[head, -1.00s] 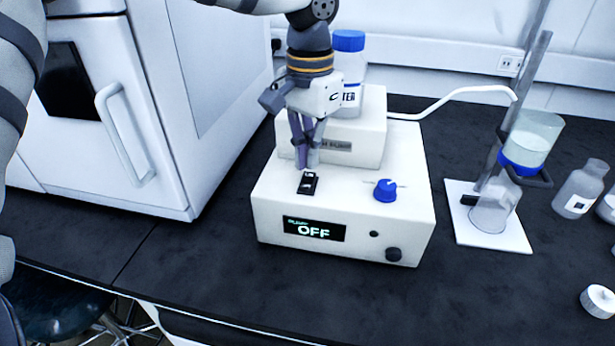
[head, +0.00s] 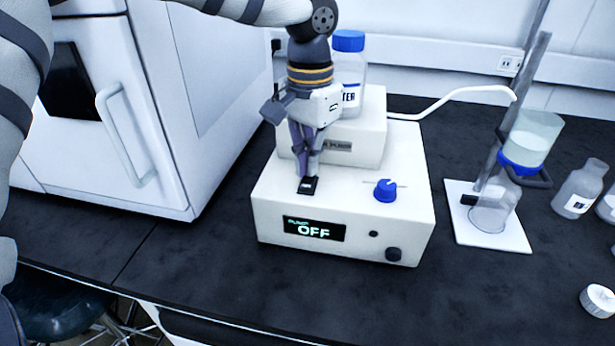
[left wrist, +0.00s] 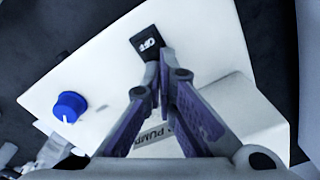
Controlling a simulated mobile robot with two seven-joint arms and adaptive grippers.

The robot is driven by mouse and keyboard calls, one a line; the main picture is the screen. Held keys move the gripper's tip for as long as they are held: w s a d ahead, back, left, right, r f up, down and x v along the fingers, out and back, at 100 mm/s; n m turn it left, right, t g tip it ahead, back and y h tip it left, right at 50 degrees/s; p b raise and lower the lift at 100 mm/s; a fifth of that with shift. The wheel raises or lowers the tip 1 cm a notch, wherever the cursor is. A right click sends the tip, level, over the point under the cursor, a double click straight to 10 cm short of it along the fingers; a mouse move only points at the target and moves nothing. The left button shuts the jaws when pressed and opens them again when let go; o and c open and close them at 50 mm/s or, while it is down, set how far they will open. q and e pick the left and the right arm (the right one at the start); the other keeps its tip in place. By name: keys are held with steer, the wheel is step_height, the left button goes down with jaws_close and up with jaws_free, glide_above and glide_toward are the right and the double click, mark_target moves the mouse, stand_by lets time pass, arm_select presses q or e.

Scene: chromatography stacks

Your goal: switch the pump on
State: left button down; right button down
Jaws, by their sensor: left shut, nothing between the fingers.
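The white pump (head: 345,222) stands on the dark bench, and its display (head: 314,230) reads "OFF". A small black rocker switch (head: 308,186) sits on its top face at the left; it also shows in the left wrist view (left wrist: 147,42). My left gripper (head: 308,174) is shut and empty, pointing down with its fingertips at the back edge of the switch. In the left wrist view the closed fingertips (left wrist: 162,62) overlap the switch's near end; I cannot tell whether they touch it. My right gripper is not in view.
A blue knob (head: 385,190) is right of the switch. A blue-capped bottle (head: 349,72) stands behind my gripper. A white cabinet (head: 140,130) stands at left. A filter flask (head: 497,200) on a white stand base is at right. Bare bench lies in front.

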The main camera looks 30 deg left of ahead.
arm_select(q)
steer(key=shift+s+f, duration=0.1)
steer(key=shift+f, duration=0.35)
steer(key=shift+r, duration=3.55)
